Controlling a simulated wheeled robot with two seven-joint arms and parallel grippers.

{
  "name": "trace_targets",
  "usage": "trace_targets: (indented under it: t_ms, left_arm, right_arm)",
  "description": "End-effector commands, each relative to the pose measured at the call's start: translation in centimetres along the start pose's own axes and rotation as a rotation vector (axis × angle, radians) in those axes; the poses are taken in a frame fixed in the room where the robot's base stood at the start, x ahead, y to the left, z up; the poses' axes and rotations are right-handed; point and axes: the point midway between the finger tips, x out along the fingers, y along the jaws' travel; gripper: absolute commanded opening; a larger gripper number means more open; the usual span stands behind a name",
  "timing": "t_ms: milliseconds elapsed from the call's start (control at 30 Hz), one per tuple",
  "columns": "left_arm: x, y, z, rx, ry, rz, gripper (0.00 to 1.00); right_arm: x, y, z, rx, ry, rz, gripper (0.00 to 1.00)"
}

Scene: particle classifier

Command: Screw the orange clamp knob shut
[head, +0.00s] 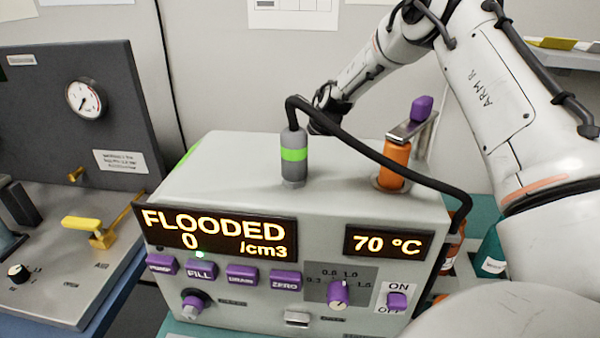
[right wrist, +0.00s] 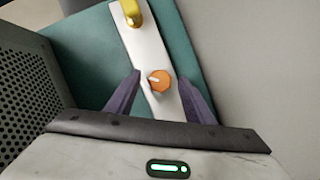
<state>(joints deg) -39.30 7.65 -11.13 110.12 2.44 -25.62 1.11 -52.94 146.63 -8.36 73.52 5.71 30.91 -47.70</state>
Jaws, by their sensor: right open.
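The orange clamp knob (right wrist: 159,80) shows in the right wrist view. It is round with a pale pointer mark and sits on a light metal strip (right wrist: 146,48). My right gripper (right wrist: 158,76) has its two dark purple fingers spread apart, one on each side of the knob. I cannot tell whether the fingertips are at the knob's height; no contact shows. In the head view my right arm reaches behind the grey machine (head: 230,165), which hides the gripper and the knob. My left gripper is not in view.
A yellow metal part (right wrist: 133,13) stands at the strip's far end. A perforated grey panel (right wrist: 28,85) rises close on the left. In the head view a black cable (head: 380,145) arches over the machine, near an orange cylinder (head: 394,165). The machine's display reads FLOODED.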

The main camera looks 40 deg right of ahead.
Motion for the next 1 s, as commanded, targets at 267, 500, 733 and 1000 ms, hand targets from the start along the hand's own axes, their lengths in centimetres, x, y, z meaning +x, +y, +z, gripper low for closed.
trace_targets:
  t_ms: [267, 500, 733, 1000]
  left_arm:
    - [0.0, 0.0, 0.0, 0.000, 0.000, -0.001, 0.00]
    - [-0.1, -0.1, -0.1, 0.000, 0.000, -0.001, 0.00]
    - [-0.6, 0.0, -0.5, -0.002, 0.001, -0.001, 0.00]
    - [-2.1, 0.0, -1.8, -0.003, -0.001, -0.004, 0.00]
  right_arm:
    - [-0.1, 0.0, 0.0, 0.000, 0.000, 0.000, 0.19]
    - [-0.1, 0.0, 0.1, 0.005, 0.000, -0.003, 0.07]
    - [-0.3, 0.1, 0.1, 0.066, -0.001, -0.028, 0.07]
    - [-0.5, 0.3, 0.2, 0.228, 0.001, -0.097, 0.07]
